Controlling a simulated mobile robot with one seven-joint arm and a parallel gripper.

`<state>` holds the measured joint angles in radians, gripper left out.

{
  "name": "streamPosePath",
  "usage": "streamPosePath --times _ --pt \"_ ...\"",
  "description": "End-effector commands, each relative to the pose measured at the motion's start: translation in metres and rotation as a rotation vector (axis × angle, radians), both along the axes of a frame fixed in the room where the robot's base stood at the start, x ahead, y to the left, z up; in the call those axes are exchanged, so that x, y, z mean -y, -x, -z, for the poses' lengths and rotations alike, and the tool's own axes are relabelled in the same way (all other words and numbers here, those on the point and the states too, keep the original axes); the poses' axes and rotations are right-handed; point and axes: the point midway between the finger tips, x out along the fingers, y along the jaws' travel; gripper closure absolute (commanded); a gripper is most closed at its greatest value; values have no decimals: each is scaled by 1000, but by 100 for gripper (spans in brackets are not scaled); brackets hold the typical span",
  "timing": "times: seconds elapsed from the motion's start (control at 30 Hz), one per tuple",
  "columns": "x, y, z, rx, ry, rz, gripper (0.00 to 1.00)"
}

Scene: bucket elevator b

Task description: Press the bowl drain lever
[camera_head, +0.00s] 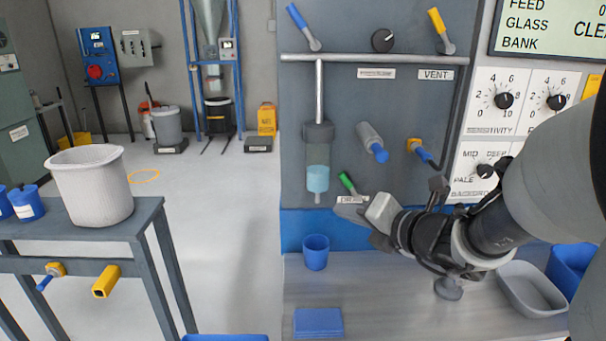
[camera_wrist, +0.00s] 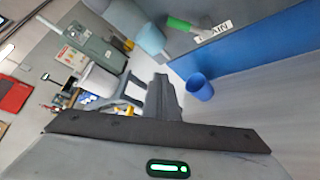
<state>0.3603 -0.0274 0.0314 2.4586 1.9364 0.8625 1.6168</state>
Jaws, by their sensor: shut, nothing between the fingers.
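A lever with a green handle (camera_head: 347,183) sticks out from the grey panel, just right of a clear bowl (camera_head: 318,150) holding pale blue liquid. A small label (camera_head: 352,199) sits just below the lever; its print is hard to read. My gripper (camera_head: 350,212) is shut and empty, just below and right of the green handle, its tip near the label. In the wrist view the green handle (camera_wrist: 178,23) is at the top, beyond and above the shut fingers (camera_wrist: 161,98). Whether the fingers touch the panel cannot be told.
A blue cup (camera_head: 316,252) and blue block (camera_head: 319,322) are on the bench below. A grey valve body with a blue end (camera_head: 372,143) and a yellow-and-blue lever (camera_head: 420,150) project from the panel above my gripper. A grey tray (camera_head: 531,289) lies at right.

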Motion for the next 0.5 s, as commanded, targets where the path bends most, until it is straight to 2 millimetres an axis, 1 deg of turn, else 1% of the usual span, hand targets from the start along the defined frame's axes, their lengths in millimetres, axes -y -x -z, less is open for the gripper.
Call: streamPosePath --times 0.03,0.13,0.23,0.5 --pt "8 -4 1 -11 -42 41 100" --pt "17 -9 1 -24 -95 90 100" --pt "20 -11 0 -26 -110 104 100" --pt "19 -11 1 -25 -106 100 100"
